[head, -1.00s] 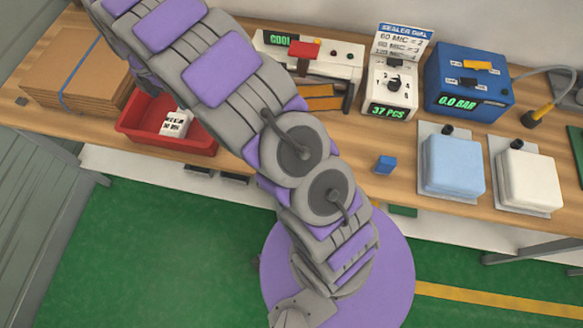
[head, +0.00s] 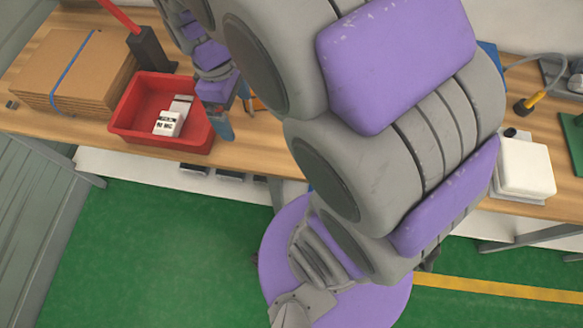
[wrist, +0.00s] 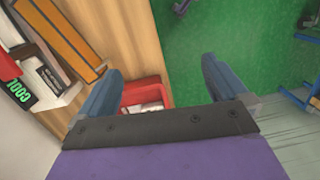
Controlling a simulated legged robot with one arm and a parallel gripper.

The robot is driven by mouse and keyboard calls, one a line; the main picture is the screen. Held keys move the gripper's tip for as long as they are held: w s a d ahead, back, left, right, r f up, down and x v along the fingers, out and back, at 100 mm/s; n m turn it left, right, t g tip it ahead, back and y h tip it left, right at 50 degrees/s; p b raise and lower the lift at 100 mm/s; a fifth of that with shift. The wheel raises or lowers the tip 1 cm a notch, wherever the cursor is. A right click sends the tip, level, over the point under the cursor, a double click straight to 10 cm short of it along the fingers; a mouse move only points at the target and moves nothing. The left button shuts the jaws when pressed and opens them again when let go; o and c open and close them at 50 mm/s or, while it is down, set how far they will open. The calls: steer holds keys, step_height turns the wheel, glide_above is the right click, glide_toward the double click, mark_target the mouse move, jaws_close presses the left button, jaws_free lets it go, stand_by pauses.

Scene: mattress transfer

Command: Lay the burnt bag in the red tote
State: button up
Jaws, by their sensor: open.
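The red tote (head: 127,130) stands on the bench at left. It holds a white block with black lettering (head: 167,124) and a smaller pale piece behind it. I cannot make out a burnt bag in any view. My gripper (head: 222,122) is at the tote's right side, with its blue fingers pointing down; the head view does not show whether they touch the tote. Part of the red tote (wrist: 147,90) shows beside the left finger.
Strapped flat cardboard (head: 70,70) lies left of the tote, with a dark block with a red handle (head: 150,52) behind it. A white pad (head: 524,168) is at right. My arm hides the bench's middle. Orange strips (wrist: 72,48) show in the wrist view.

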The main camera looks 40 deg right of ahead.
steer(key=s+d+f+m, duration=0.1)
steer(key=s+m, duration=0.7)
steer(key=s, duration=0.9)
steer(key=shift+s+d+g, duration=0.25)
steer(key=shift+s+g, duration=0.05)
steer(key=shift+s, duration=0.05)
steer(key=shift+d+m, duration=0.1)
steer(key=shift+m, duration=0.2)
